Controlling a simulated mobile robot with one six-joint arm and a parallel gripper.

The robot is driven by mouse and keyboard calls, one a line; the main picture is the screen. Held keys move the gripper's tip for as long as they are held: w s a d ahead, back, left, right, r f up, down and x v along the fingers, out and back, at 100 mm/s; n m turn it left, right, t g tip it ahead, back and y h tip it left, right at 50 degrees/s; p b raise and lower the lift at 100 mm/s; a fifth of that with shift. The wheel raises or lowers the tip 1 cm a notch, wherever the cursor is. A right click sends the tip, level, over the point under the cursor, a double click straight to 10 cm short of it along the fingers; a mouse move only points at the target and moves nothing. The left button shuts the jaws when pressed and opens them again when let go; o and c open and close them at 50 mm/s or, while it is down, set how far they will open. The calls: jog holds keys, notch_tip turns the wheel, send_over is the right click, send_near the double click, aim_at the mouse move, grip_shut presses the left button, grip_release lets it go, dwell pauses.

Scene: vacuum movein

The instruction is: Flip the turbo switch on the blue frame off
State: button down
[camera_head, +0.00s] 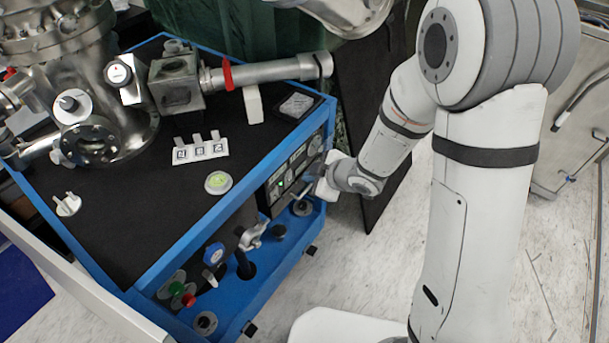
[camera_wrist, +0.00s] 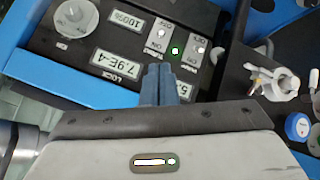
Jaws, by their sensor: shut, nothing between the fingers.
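The blue frame (camera_head: 275,125) is a cart that carries a black control panel (camera_wrist: 70,52) on its side; in the head view the panel is partly hidden behind my gripper (camera_head: 312,192). In the wrist view two small white toggle switches with ON/OFF markings show upside down, one at the upper middle (camera_wrist: 162,33) and one to its right (camera_wrist: 200,47). A green light (camera_wrist: 175,50) glows between them. The small labels are too blurred to tell which is turbo. My gripper (camera_wrist: 164,72) is shut and empty, its fingertips just below the switches; contact cannot be told.
A grey dial (camera_wrist: 75,18) and displays reading 1009 and 7.9E-4 (camera_wrist: 115,64) are on the panel. A valve with a white handle (camera_wrist: 272,82) and a blue gauge (camera_wrist: 298,126) sit right of it. A steel vacuum chamber (camera_head: 75,90) stands on the cart.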

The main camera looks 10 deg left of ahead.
aim_at(293, 181)
jog(key=b+x, duration=0.1)
jog(key=x, duration=0.6)
jog(key=shift+w+a+f, duration=0.15)
jog(key=shift+a+f, duration=0.05)
jog(key=shift+f, duration=0.1)
jog(key=shift+a, duration=0.1)
